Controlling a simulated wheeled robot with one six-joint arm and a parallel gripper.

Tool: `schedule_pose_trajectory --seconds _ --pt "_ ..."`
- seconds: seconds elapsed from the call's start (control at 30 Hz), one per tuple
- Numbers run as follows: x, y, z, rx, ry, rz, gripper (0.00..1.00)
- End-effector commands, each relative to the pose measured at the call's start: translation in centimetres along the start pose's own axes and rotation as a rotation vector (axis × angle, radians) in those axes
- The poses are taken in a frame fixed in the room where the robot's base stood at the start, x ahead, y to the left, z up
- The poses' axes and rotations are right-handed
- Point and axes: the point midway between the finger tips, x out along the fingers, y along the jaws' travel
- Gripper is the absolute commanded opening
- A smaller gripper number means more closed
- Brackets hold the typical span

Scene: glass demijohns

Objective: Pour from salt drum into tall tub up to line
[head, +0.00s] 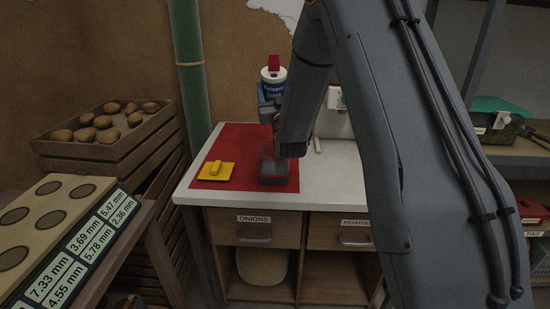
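The salt drum (273,75), white and blue with a red piece on top, is upright at the back of the counter, in front of the brown wall. Its lower part is hidden behind my arm's end. My gripper (269,104) is at the drum's lower front, small and dark; I cannot tell whether its fingers are closed around the drum. The tall tub (273,177) is see-through grey and stands on the red mat, below and in front of the drum. My wrist partly covers its upper right. Its line and contents cannot be made out.
A yellow lid-like square with a handle (215,170) lies left of the tub on the red mat (236,142). A green pipe (188,75) rises behind the mat's left. A potato crate (110,150) stands left. White counter (338,178) is bare at right.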

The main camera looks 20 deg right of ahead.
Motion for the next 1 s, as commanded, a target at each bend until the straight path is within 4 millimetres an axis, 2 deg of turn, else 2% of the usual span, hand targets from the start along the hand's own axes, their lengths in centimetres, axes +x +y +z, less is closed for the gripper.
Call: schedule_pose_trajectory --seconds 0.33,1.0 --pt "0.4 0.0 -1.1 0.000 0.010 0.000 0.22" --pt "1.7 0.2 -5.1 0.042 -0.279 0.000 0.22"
